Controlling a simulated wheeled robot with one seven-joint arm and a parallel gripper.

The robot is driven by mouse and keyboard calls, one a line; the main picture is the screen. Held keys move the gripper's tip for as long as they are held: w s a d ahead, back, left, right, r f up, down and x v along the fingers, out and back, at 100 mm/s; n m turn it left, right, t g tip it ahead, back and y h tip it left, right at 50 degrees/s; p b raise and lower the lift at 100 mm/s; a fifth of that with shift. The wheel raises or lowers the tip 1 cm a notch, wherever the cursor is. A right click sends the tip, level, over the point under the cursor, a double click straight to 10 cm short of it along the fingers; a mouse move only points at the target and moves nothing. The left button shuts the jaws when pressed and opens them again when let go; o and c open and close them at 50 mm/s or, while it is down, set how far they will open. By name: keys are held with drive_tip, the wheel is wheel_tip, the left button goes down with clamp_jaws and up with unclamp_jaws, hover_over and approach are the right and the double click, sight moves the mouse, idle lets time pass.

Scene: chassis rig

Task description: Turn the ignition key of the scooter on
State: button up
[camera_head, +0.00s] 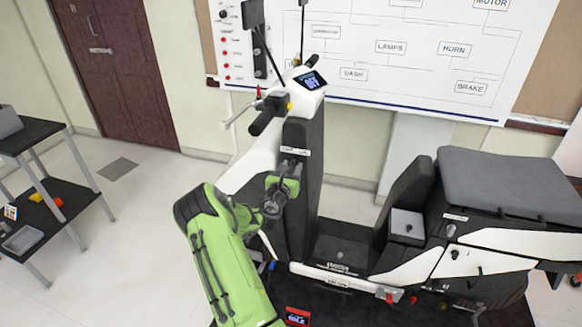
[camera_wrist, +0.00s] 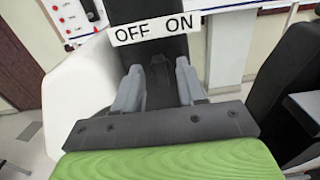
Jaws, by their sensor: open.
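The white and black scooter (camera_head: 303,212) stands in the middle of the head view, handlebar and dash at the top. A white label (camera_head: 295,150) sits on its dark front column; in the wrist view the label (camera_wrist: 153,28) reads OFF and ON. My gripper (camera_head: 290,167) is just below the label, pointed at the column. In the wrist view my gripper (camera_wrist: 159,80) is open, its two grey fingers apart below the label. A dark shape between the fingers may be the ignition key, but it blends into the black column, and I cannot tell which way it points.
The scooter's handlebar (camera_head: 270,112) juts out above my gripper. The seat (camera_head: 510,185) and rear body are on the right. A wiring board (camera_head: 420,60) hangs on the wall behind. A shelf cart (camera_head: 50,205) stands at the left, with clear floor between it and the scooter.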

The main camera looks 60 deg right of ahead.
clamp_jaws()
idle(0.5)
drive_tip(key=m+b, duration=0.3)
drive_tip(key=m, duration=0.2)
drive_tip(key=shift+s+f+m, duration=0.1)
drive_tip(key=shift+f+m, duration=0.05)
drive_tip(key=shift+m, duration=0.25)
drive_tip(key=m+b, duration=0.4)
drive_tip(key=m, duration=0.2)
drive_tip(key=shift+s, duration=0.1)
drive_tip(key=shift+b, duration=0.3)
unclamp_jaws()
